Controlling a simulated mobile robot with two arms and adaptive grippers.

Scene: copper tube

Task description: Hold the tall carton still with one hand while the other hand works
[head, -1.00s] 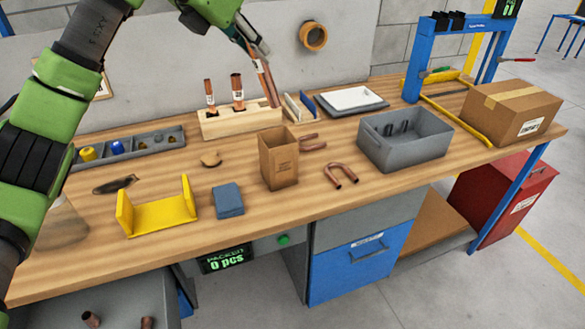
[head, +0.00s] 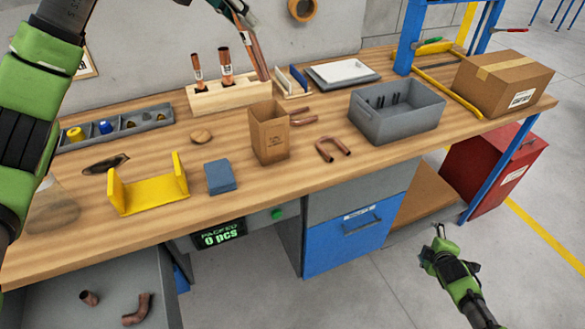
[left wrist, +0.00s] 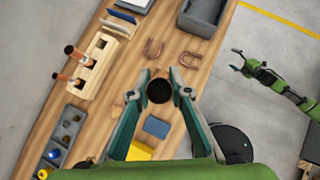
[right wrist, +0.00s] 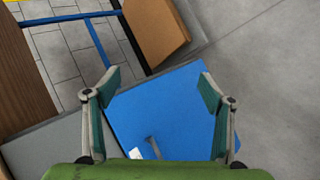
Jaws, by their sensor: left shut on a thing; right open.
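The tall carton (head: 269,138) is a brown open-topped box standing upright near the middle of the bench. Neither gripper touches it. My left gripper (head: 235,8) is at the top of the head view, shut on a copper tube (head: 256,55) that hangs tilted near the right end of the wooden rack (head: 232,98). In the left wrist view the tube's dark round end (left wrist: 159,90) shows between the fingers. I cannot tell whether the tube touches the rack. My right gripper (head: 438,232) is open and empty, beyond the bench's front edge, near the blue drawer (right wrist: 165,110).
Two copper tubes (head: 225,65) stand in the rack. A yellow bracket (head: 150,198), blue pad (head: 220,177), copper U-bend (head: 333,150) and grey bin (head: 400,118) surround the carton. A cardboard box (head: 502,85) stands at right. The bench is clear just in front of the carton.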

